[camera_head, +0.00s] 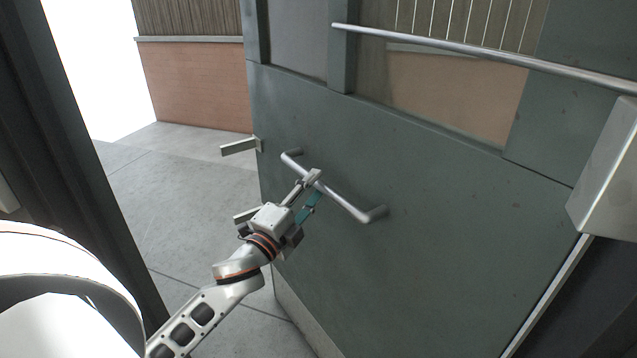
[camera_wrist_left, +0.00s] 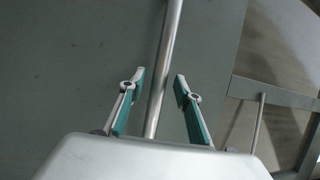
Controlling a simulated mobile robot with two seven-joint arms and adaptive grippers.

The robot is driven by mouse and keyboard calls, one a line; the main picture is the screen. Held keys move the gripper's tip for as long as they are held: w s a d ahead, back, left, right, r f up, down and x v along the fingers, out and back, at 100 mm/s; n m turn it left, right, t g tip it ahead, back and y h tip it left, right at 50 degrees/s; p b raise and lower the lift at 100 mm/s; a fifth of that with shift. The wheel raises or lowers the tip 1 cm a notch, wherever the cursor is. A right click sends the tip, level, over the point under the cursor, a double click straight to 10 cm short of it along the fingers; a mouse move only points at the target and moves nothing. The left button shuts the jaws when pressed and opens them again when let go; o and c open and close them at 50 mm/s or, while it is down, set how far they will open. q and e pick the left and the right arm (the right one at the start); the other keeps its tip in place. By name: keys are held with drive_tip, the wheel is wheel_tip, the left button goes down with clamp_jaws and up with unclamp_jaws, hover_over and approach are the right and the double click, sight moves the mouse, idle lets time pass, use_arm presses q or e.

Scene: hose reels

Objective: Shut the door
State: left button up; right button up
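The grey-green door (camera_head: 430,230) stands ajar in the head view, with its free edge at the left and open ground showing between it and the dark frame. A slanted metal pull handle (camera_head: 348,198) is fixed on its near face. My left gripper (camera_head: 313,187) is at the handle's upper middle. In the left wrist view, the handle bar (camera_wrist_left: 165,65) runs between the two teal-padded fingers (camera_wrist_left: 160,80), with a gap on each side. The gripper is open around the bar. My right gripper is out of view.
The dark door frame (camera_head: 75,170) stands at the left. A lever handle (camera_head: 240,147) sticks out from the door's free edge. A horizontal metal rail (camera_head: 480,50) crosses the upper door, and a grey box (camera_head: 606,175) is at the right. Paving and a brick wall (camera_head: 200,85) lie outside.

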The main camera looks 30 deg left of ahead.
use_arm(q)
drive_tip(key=shift+w+r, duration=0.1)
drive_tip(key=shift+w, duration=0.85)
clamp_jaws()
drive_tip(key=shift+s, duration=0.15)
